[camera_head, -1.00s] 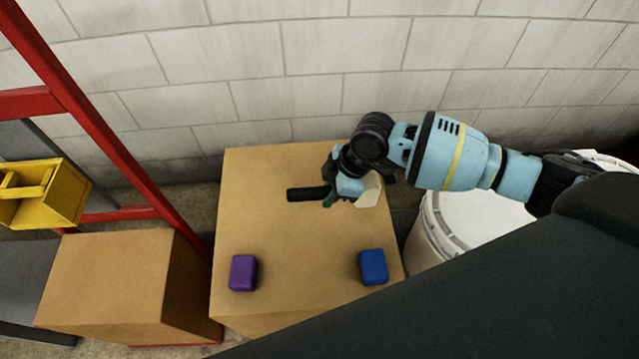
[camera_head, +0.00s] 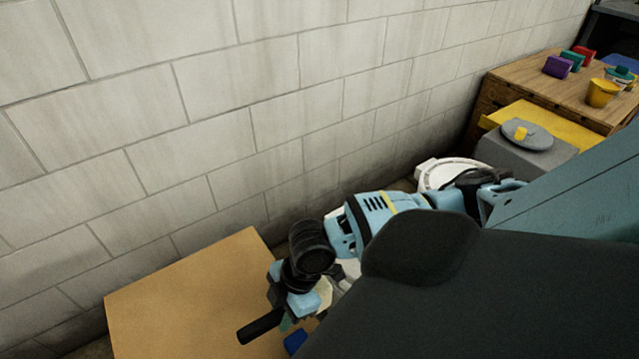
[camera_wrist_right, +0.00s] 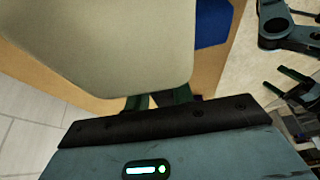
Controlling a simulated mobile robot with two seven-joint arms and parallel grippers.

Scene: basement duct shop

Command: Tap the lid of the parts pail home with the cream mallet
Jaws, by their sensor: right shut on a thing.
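My right gripper (camera_head: 300,312) is shut on the cream mallet, above the cardboard box. The mallet's black handle (camera_head: 262,326) sticks out to the lower left. Its cream head (camera_head: 325,292) is partly hidden by the gripper; it fills the upper left of the right wrist view (camera_wrist_right: 110,45), beyond my dark green fingers (camera_wrist_right: 155,99). My left gripper (camera_wrist_right: 279,84) seems open and empty at the right wrist view's edge.
The cardboard box (camera_head: 185,300) has a bare top, with a blue block (camera_head: 296,342) near my right gripper. A wooden table (camera_head: 520,80) at the far right holds colored blocks and a yellow pail (camera_head: 602,93). The block wall (camera_head: 240,120) runs close behind.

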